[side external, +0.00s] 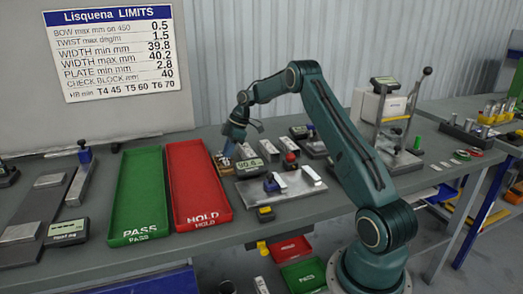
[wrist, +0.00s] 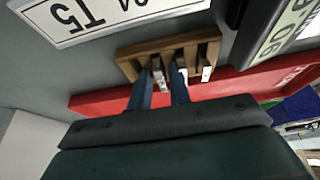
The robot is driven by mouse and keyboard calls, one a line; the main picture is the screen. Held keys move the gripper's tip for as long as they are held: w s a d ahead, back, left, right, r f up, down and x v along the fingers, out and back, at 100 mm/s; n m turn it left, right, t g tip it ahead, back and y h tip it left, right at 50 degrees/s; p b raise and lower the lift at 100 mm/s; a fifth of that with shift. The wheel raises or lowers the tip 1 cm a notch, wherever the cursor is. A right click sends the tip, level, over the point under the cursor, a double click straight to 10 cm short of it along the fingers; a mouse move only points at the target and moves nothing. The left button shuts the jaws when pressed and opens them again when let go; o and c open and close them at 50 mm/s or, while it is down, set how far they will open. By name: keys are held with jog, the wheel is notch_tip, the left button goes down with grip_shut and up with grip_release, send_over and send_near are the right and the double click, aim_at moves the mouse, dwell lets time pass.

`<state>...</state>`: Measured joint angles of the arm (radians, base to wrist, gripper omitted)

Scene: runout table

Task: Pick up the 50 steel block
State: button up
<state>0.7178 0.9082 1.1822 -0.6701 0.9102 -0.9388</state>
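A small wooden rack (wrist: 130,62) with several slots holds steel blocks and shows at the top of the wrist view. It also shows beside the red tray in the side view (side external: 224,168). My gripper (wrist: 160,82) has its two blue fingers pointing down at the rack; it also shows in the side view (side external: 228,152). One steel block (wrist: 158,76) appears between the fingers, with a gap seeming to show on either side. Another block (wrist: 206,73) sits to the right, and a bright piece shows by the right finger. No block's marking is legible, so I cannot tell which is the 50.
The red HOLD tray (side external: 198,190) and green PASS tray (side external: 140,195) are empty, left of the rack. A digital readout (side external: 249,164) and a grey plate (side external: 282,186) with fixtures stand close right of it. A T5 label card (wrist: 90,15) lies by the rack.

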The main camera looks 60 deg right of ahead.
grip_shut()
jog(key=shift+r, duration=0.15)
notch_tip(320, 180, up, 10)
dwell(0.9)
jog(key=shift+w+a, duration=0.1)
dwell(0.6)
